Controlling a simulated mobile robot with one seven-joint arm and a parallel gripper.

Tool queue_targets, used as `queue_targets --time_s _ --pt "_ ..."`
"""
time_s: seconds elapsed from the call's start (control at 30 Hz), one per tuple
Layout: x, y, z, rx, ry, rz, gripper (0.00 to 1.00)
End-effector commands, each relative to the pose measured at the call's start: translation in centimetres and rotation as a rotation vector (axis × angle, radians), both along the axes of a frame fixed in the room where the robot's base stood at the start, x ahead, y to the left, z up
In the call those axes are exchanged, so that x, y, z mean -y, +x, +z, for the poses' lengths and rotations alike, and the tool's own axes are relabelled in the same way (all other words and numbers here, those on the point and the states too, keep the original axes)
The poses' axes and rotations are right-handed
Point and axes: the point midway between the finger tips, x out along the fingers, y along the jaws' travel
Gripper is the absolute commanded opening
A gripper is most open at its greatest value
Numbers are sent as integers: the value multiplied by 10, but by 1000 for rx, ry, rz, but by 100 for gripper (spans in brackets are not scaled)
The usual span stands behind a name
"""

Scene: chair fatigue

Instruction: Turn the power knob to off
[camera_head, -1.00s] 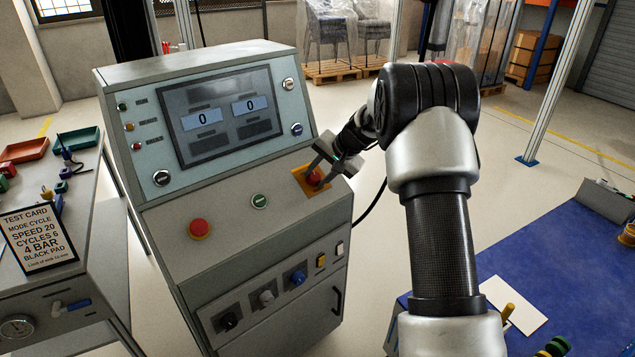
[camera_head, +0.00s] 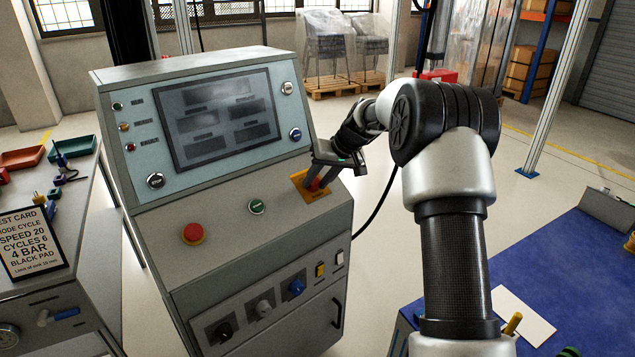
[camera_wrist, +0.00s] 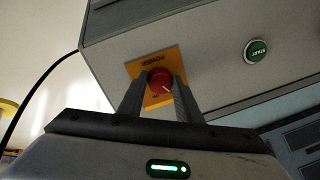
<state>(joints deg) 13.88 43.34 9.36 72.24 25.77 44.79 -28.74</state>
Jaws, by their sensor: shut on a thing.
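The power knob is red and sits on a yellow plate on the right of the console's sloped panel. In the wrist view the red knob (camera_wrist: 160,80) lies between my two fingers, and the yellow plate (camera_wrist: 146,66) reads POWER. A pale mark on the knob points toward the lower right there. My gripper (camera_head: 316,184) is shut on the knob in the head view; the fingers partly hide it. The yellow plate (camera_head: 303,178) shows around the fingers. The console display (camera_head: 215,115) is grey, with no lit numbers.
A green START button (camera_head: 257,207) and a red stop button (camera_head: 193,233) sit left of the knob on the console. Lower knobs (camera_head: 263,308) line the front face. A blue-topped bench (camera_head: 545,265) stands right. A side table with a test card (camera_head: 30,243) stands left.

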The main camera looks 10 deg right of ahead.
Motion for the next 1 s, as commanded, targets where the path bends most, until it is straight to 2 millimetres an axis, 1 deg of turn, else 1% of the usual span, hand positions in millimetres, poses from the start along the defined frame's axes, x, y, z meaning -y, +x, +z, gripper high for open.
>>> queue_targets --time_s 0.5,0.53,0.63,0.9,1.0 --pt "0 0 1 8 -11 20 9" --pt "0 0 1 8 -11 20 33" --pt "0 0 1 7 -11 19 50" --pt "0 0 0 6 -10 19 50" --pt "2 -1 4 6 -10 17 50"
